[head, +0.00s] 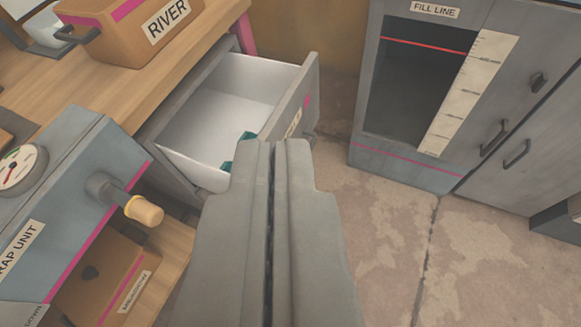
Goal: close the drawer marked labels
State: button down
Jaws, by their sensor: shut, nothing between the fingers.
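An open drawer (222,112) with a white inside and a grey front is pulled out from under the wooden table at the upper middle. A small teal thing lies in it near the front, partly hidden by my gripper. The drawer front (306,92) carries a light label, mostly hidden behind my fingers, so I cannot read it. My gripper (272,146) is shut and empty. Its fingertips overlap the near end of the drawer front in the picture; I cannot tell whether they touch it.
A wooden table (165,68) holds a brown box (135,30) marked RIVER. A grey-blue unit (80,165) with a gauge and a wooden-ended handle (143,210) stands at left. A grey cabinet (400,160) marked FILL LINE stands at right. The floor (400,250) between is clear.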

jog(key=w+d+f+m+g+y, duration=0.1)
jog(key=w+d+f+m+g, duration=0.15)
jog(key=w+f, duration=0.85)
jog(key=w+d+f+m+g+y, duration=0.1)
jog(key=w+d+f+g+y, duration=0.2)
jog(key=w+f, duration=0.75)
jog(key=w+a+f, duration=0.2)
jog(key=a+f, duration=0.1)
jog(key=f, duration=0.2)
jog(key=w+a+f+g+h, duration=0.1)
jog(key=w+a+f, duration=0.2)
jog(key=f, duration=0.2)
jog(key=shift+f, duration=0.35)
jog(key=shift+w, duration=0.15)
jog(key=w+a, duration=0.8)
jog(key=a, duration=0.6)
jog(key=shift+d, duration=0.15)
